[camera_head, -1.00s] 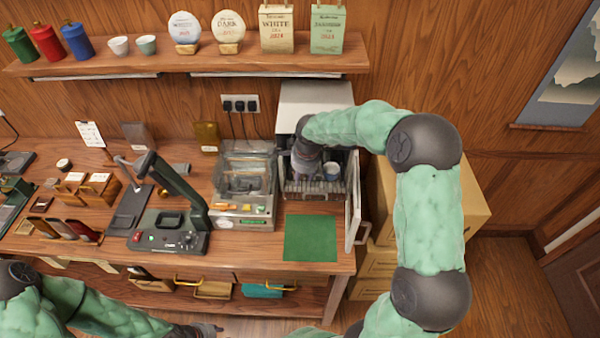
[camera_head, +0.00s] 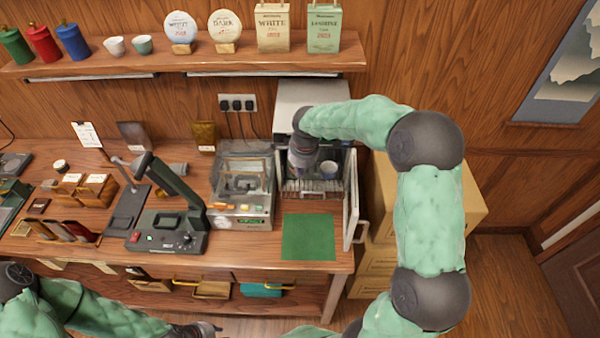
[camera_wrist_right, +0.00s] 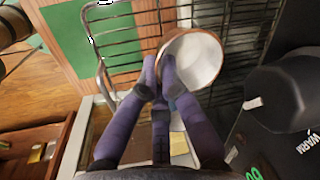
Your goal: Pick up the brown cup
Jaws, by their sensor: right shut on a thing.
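The brown cup (camera_wrist_right: 193,60) shows in the right wrist view, with a brown outside and a white inside. My right gripper (camera_wrist_right: 160,75) is shut on its near rim, with one finger reaching inside the cup. In the head view my right gripper (camera_head: 302,165) points down into the open white cabinet (camera_head: 312,95); its fingertips and the brown cup are hidden there. A pale bluish cup (camera_head: 328,168) stands just right of it. My left gripper (camera_head: 200,330) is low at the bottom edge, and its fingers are not clear.
A wire rack (camera_head: 312,186) lies at the cabinet's opening. The open cabinet door (camera_head: 351,205) stands to the right, close to my right arm. A clear-lidded machine (camera_head: 243,190) is close on the left. A green mat (camera_head: 308,237) lies bare in front.

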